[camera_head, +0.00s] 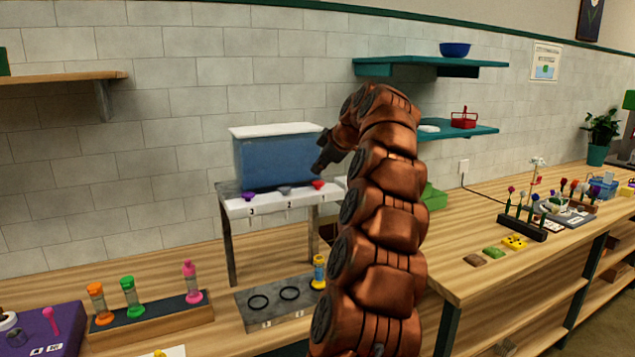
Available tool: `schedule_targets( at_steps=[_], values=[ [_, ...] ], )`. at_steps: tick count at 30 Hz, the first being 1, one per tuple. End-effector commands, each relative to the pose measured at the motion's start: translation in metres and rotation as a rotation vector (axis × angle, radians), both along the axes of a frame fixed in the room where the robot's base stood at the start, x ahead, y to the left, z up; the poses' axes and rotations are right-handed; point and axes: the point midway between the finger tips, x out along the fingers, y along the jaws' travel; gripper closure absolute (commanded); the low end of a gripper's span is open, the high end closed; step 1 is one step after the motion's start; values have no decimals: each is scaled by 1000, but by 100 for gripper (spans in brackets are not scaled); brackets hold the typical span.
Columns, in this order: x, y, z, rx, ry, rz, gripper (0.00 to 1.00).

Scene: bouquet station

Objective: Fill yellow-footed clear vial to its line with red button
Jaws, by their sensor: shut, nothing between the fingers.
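The vial with the yellow foot (319,273) stands upright at the right end of the grey base tray (262,318), partly hidden by my arm. Its fill line and level are too small to make out. The red button (319,185) sits on the white front ledge of the dispenser stand (240,209), above the vial. My gripper (320,168) is shut and empty, pointing down just above the red button. I cannot tell whether it touches the button.
A blue tank (280,160) with a white lid stands behind the buttons. A purple button (249,196) and a grey-blue button (285,190) lie left of the red one. A wooden rack (150,327) holds orange, green and pink vials. Teal shelves (425,66) hang to the right.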

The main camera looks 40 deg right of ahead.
Motion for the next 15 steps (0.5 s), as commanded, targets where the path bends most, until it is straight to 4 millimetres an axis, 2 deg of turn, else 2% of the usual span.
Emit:
schedule_targets(
  at_steps=[3,15],
  values=[
    [0,0,14,-2,-2,-2,100],
    [0,0,42,0,1,-1,100]
  ],
)
